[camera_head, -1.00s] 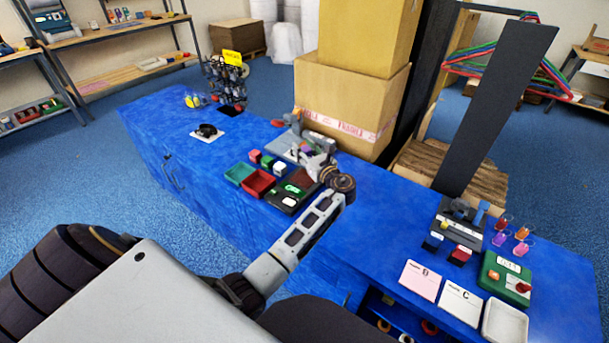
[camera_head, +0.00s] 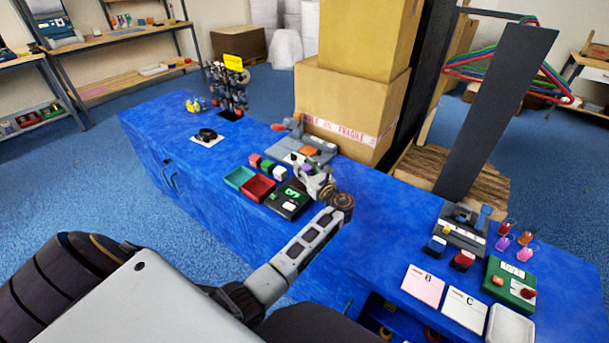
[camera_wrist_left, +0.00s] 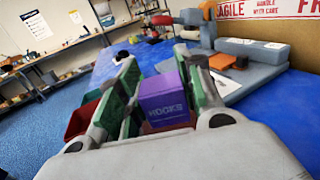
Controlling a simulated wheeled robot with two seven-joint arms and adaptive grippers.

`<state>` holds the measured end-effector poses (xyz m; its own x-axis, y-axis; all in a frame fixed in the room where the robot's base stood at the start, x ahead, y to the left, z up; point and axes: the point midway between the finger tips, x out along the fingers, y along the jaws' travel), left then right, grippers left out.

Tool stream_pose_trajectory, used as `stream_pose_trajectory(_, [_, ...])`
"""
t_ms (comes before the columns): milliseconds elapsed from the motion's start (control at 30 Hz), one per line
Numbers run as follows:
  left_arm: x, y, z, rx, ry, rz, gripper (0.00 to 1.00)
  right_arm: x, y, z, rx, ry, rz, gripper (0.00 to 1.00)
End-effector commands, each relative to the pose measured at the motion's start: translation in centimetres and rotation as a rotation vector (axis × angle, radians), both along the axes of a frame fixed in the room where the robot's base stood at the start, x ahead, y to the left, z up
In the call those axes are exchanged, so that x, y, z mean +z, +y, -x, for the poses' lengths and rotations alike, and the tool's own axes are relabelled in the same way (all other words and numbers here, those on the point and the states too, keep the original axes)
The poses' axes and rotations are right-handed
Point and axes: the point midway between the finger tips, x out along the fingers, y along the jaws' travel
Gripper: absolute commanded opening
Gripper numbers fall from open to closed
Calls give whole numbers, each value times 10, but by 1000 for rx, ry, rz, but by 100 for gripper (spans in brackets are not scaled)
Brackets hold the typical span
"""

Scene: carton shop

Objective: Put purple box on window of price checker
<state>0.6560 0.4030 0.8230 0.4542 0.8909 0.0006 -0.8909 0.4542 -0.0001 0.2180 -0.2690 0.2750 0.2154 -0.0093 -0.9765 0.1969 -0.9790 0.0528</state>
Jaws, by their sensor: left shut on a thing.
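The purple box (camera_wrist_left: 164,98), marked HOOKS, is held between the fingers of my left gripper (camera_wrist_left: 160,90) in the left wrist view. In the head view the left gripper (camera_head: 309,170) is above the blue counter, beside and partly over the price checker (camera_head: 289,198), a dark device with a lit green display. Only a little of the purple box (camera_head: 307,168) shows between the fingers there. The box appears to be in the air; its exact height above the checker cannot be told. The checker's window is partly hard to make out. My right gripper is not in view.
Red (camera_head: 258,188) and teal (camera_head: 239,177) trays and several small boxes lie left of the checker. A grey machine (camera_head: 292,149) with an orange piece stands behind. Stacked cartons (camera_head: 345,105) rise at the counter's back.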

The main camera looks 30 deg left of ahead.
Motion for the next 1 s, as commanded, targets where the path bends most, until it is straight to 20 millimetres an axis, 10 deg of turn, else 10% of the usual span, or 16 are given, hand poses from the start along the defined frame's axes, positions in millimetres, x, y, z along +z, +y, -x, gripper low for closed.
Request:
stream_pose_trajectory(767, [-32, 0, 0, 0, 0, 0, 11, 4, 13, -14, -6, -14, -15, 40])
stream_pose_trajectory(800, [-32, 0, 0, 0, 0, 0, 41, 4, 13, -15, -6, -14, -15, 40])
stream_pose_trajectory(1000, [-32, 0, 0, 0, 0, 0, 58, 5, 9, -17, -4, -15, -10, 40])
